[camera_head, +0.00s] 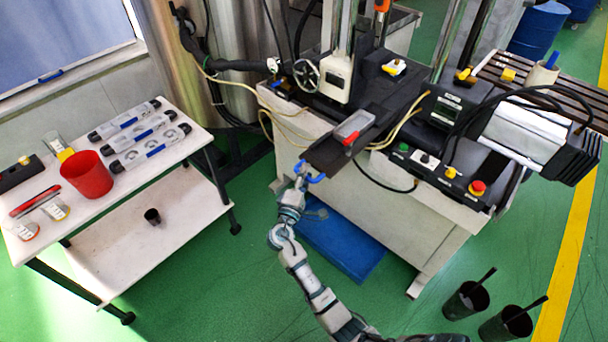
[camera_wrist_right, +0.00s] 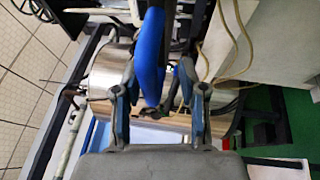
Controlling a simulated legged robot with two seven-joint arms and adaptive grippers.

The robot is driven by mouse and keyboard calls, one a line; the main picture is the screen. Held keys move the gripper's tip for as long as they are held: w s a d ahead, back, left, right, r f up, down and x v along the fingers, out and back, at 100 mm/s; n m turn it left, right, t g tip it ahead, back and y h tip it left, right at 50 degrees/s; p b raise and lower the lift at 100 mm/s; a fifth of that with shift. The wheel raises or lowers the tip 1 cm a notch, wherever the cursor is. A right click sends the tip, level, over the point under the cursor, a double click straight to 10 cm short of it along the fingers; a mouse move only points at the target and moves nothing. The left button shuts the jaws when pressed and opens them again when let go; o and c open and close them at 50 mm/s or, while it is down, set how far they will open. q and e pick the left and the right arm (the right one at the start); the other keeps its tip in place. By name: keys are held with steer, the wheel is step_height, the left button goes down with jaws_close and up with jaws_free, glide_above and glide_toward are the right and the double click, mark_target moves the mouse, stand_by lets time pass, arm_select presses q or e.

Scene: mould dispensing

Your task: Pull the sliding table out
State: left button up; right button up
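The sliding table (camera_head: 327,155) is a dark flat plate sticking out from the front of the machine. A blue handle (camera_head: 316,179) is at its front end. A grey mould with a red part (camera_head: 353,126) sits on the plate. My right gripper (camera_head: 302,170) is at the handle, its arm coming up from the bottom. In the right wrist view, the blue handle (camera_wrist_right: 151,55) stands between the two fingers of my right gripper (camera_wrist_right: 158,82), which are apart with gaps beside it. My left gripper is not in view.
A white cart (camera_head: 140,170) at the left carries a red cup (camera_head: 87,175) and several clear-topped parts. A control box with buttons (camera_head: 440,175) is right of the plate. A blue block (camera_head: 340,240) lies on the floor below. Two dark cups stand at lower right.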

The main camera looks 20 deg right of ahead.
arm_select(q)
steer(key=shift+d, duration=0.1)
arm_select(e)
steer(key=shift+d+r, duration=0.1)
steer(key=shift+r, duration=0.05)
steer(key=shift+s, duration=0.2)
steer(key=v, duration=1.1)
steer(key=shift+s+a, duration=0.15)
steer(key=shift+a, duration=0.2)
steer(key=shift+f, duration=0.25)
